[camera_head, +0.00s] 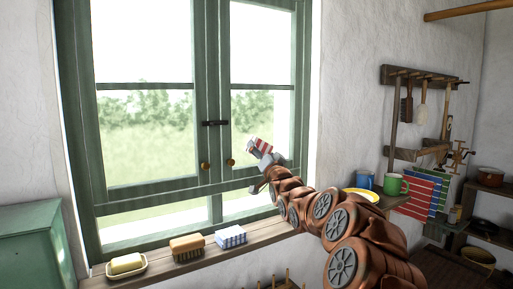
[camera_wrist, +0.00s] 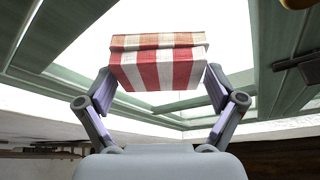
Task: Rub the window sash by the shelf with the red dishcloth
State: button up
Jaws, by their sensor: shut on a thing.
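The red dishcloth (camera_head: 263,145) is a folded block with red and white stripes. My gripper (camera_head: 262,156) is shut on it and holds it up in front of the right window sash (camera_head: 264,186), near that sash's inner side. In the wrist view the cloth (camera_wrist: 158,64) sits between the two fingers, with bright window glass and green frame bars behind it. I cannot tell whether the cloth touches the sash. The window has a second green sash (camera_head: 148,186) on the left, and a dark latch (camera_head: 214,123) joins the two.
The sill (camera_head: 206,256) holds a yellow block in a dish (camera_head: 127,266), a brown brush (camera_head: 187,247) and a blue-checked folded cloth (camera_head: 231,237). Right of my arm are a blue mug (camera_head: 364,181), a green mug (camera_head: 393,184) and hanging coloured cloths (camera_head: 424,193). A green box (camera_head: 30,245) stands left.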

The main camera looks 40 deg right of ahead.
jog(key=shift+d+r, duration=0.1)
jog(key=shift+d, duration=0.3)
jog(key=shift+p, duration=0.35)
jog(key=shift+w+a+b, duration=0.15)
jog(key=shift+a+b, duration=0.85)
jog(key=shift+a, duration=0.05)
jog(key=shift+w+a+b, duration=0.15)
jog(key=shift+a+b, duration=0.8)
jog(key=shift+a, duration=0.1)
